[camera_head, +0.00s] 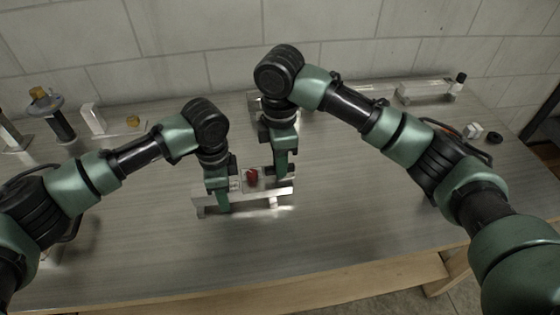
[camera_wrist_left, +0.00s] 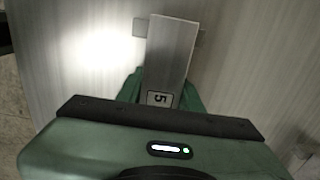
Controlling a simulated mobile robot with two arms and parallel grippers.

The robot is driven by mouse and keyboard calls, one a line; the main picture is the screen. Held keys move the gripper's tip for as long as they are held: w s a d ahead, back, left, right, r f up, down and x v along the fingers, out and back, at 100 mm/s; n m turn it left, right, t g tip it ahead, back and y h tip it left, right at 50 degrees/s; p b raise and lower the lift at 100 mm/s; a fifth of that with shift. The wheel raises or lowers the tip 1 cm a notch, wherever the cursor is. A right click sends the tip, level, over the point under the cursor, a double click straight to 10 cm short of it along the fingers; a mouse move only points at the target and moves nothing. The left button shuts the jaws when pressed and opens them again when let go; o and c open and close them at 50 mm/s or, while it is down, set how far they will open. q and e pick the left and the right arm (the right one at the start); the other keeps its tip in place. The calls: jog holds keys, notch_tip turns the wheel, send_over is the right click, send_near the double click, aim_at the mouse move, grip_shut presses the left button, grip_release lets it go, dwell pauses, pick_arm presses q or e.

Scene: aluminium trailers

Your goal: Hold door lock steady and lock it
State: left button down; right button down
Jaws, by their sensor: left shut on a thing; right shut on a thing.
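The door lock (camera_head: 246,196) is a silver metal bar on short feet, standing on the table in the middle of the head view. A red part (camera_head: 252,176) sits on it between my two grippers. My left gripper (camera_head: 222,200) points down and is shut on the lock's left end.
A metal bracket (camera_head: 425,91) with a black knob stands at the back right, near small white blocks (camera_head: 472,131) and a black ring (camera_head: 494,138). Metal fixtures (camera_head: 93,118) and a dark post (camera_head: 62,126) stand at the back left. The front of the table (camera_head: 330,240) is clear.

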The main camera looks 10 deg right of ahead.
pick_arm(q)
jog(key=shift+d, duration=0.1)
pick_arm(e)
jog(key=shift+m, duration=0.3)
jog(key=c, duration=1.4)
grip_release()
jog(key=shift+o, duration=0.2)
notch_tip(320, 180, up, 12)
pick_arm(q)
jog(key=c, duration=0.8)
grip_release()
jog(key=shift+c, duration=0.2)
jog(key=shift+r, duration=0.1)
